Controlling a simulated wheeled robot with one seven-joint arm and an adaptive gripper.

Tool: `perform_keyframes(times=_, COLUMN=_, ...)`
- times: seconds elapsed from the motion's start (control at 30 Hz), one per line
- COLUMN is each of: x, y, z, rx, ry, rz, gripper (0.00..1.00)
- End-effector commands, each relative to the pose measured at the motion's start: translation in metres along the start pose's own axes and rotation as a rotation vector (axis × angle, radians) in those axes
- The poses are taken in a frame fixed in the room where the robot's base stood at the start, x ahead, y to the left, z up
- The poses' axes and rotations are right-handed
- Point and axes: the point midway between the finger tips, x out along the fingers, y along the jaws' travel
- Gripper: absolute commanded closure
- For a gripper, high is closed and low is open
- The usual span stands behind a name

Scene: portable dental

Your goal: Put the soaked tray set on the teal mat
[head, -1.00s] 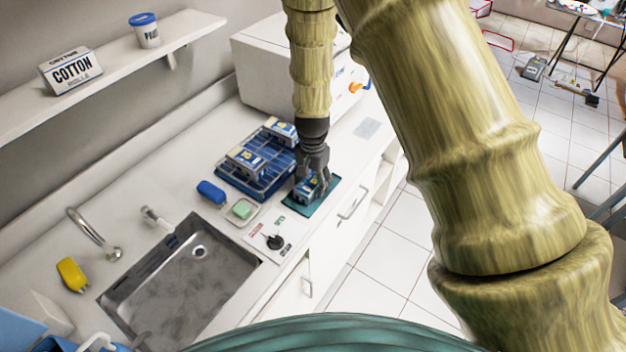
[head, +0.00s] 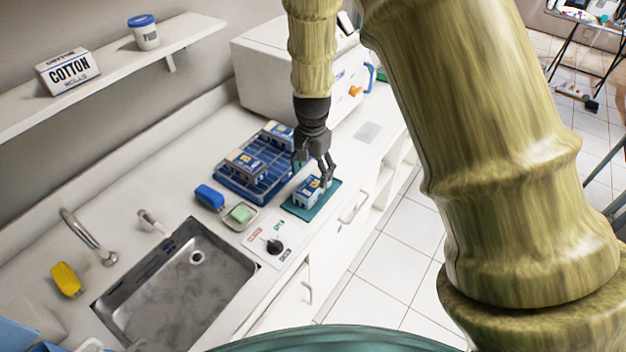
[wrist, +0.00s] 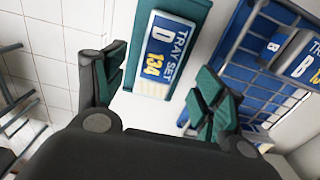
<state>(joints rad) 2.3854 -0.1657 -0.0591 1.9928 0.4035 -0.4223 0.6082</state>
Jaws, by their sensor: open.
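A tray set (head: 307,192) with a blue and white label rests on the teal mat (head: 327,201) on the counter. In the wrist view its label reads "TRAY SET D 134" (wrist: 165,50), and the teal mat (wrist: 200,12) shows around it. My gripper (head: 314,176) is open and empty just above the tray set. In the wrist view the green-padded fingers (wrist: 160,92) are spread apart, with the tray set beyond them and not between them.
A blue rack (head: 262,193) holding other tray sets, one marked B, stands left of the mat. A white machine (head: 270,75) stands behind.

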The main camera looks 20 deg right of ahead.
Motion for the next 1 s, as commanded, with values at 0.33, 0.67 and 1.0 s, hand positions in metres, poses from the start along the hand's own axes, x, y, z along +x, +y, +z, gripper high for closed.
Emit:
perform_keyframes(times=0.33, x=-0.041, y=0.000, z=0.000, rx=0.000, ry=0.002, rz=-0.002, gripper=0.30)
perform_keyframes(times=0.67, x=-0.061, y=0.000, z=0.000, rx=0.000, ry=0.001, rz=-0.001, gripper=0.30)
perform_keyframes(times=1.0, x=-0.063, y=0.000, z=0.000, rx=0.000, ry=0.000, rz=0.000, gripper=0.30)
